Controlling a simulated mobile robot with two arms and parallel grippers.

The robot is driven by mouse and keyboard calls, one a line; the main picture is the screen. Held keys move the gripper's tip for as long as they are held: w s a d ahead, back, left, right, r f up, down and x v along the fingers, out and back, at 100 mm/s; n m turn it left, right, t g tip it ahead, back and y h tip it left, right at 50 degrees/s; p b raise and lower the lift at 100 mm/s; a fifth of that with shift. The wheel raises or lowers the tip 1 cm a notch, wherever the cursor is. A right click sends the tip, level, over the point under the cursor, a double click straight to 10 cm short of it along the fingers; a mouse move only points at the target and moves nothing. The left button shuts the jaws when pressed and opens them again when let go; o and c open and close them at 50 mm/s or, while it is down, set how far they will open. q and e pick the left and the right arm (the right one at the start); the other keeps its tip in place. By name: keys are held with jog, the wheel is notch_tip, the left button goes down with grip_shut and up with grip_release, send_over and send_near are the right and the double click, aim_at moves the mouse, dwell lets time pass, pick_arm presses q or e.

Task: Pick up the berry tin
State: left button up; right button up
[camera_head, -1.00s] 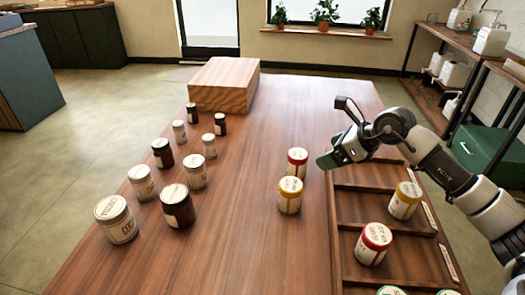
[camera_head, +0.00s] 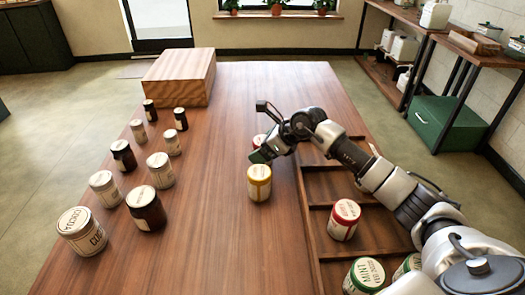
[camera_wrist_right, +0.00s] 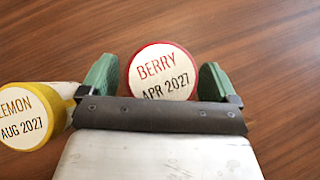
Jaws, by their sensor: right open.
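The berry tin (camera_wrist_right: 163,72) has a white lid top with a red rim, reading BERRY APR 2027. In the right wrist view it sits between the two green fingers of my right gripper (camera_wrist_right: 158,80), which is open around it. In the head view the tin (camera_head: 258,139) stands on the table, mostly hidden by my right gripper (camera_head: 264,152). The yellow-rimmed lemon tin (camera_head: 259,183) stands just in front of it; it also shows left of the fingers in the wrist view (camera_wrist_right: 25,117). My left gripper is out of view.
A divided wooden tray (camera_head: 308,213) on the right holds another red-lidded tin (camera_head: 344,219) and green-lidded tins (camera_head: 366,275). Several white and dark jars (camera_head: 147,208) line the left side. A wooden block (camera_head: 180,78) stands at the back.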

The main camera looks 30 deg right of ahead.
jog(key=shift+w+a+f, duration=0.1)
jog(key=shift+f, duration=0.05)
jog(key=c, duration=1.1)
